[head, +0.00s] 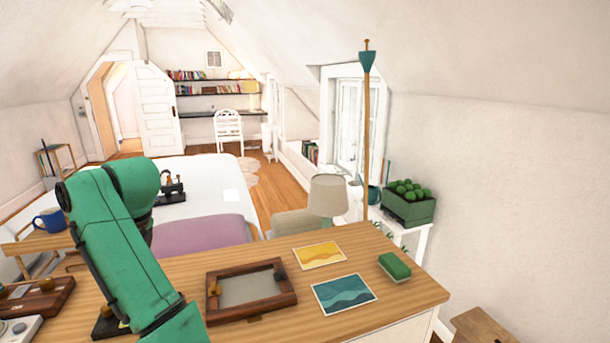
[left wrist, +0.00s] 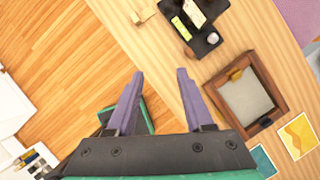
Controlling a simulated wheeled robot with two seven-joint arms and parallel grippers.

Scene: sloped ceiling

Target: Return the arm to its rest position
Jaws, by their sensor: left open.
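My green left arm reaches in from the bottom left of the head view, and its gripper does not show there. In the left wrist view my left gripper (left wrist: 155,73) has two purple fingers spread apart with nothing between them. It points toward the wooden tabletop (left wrist: 150,35) near its edge, with the floor to the left. Its height above the table is hard to tell. My right gripper is in neither view.
On the tabletop (head: 400,290) lie a wooden frame (head: 282,279), a yellow card (head: 319,255), a teal card (head: 343,294) and a green block (head: 394,266). A dark tray (left wrist: 205,38) lies beyond my fingers. A blue mug (head: 49,222) stands left. A bed (head: 210,185) is behind.

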